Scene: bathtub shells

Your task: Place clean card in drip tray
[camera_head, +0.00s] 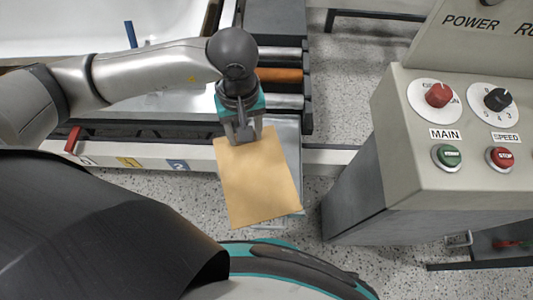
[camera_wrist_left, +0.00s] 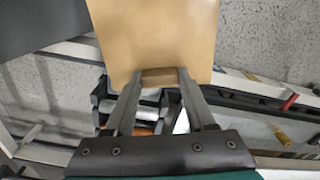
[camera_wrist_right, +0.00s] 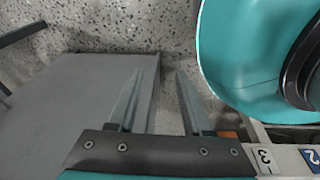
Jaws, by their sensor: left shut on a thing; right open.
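A flat tan card (camera_head: 258,182) hangs from my left gripper (camera_head: 243,136) in the middle of the head view. The left wrist view also shows the card (camera_wrist_left: 155,35), its near edge pinched between the left fingertips (camera_wrist_left: 160,76). A pale metal surface (camera_head: 289,140) shows behind the card's right side; I cannot tell if it is the drip tray, as the card hides most of it. My right gripper (camera_wrist_right: 160,76) is open and empty in the right wrist view, beside a grey box side; it is outside the head view.
A control cabinet (camera_head: 440,150) with knobs and buttons stands at the right. Rollers (camera_head: 280,76), one orange-brown, lie behind the card. A white rail with numbered labels (camera_head: 178,165) runs at the left. A white tub shell (camera_head: 80,25) is at the upper left. Speckled floor (camera_head: 345,90) shows between.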

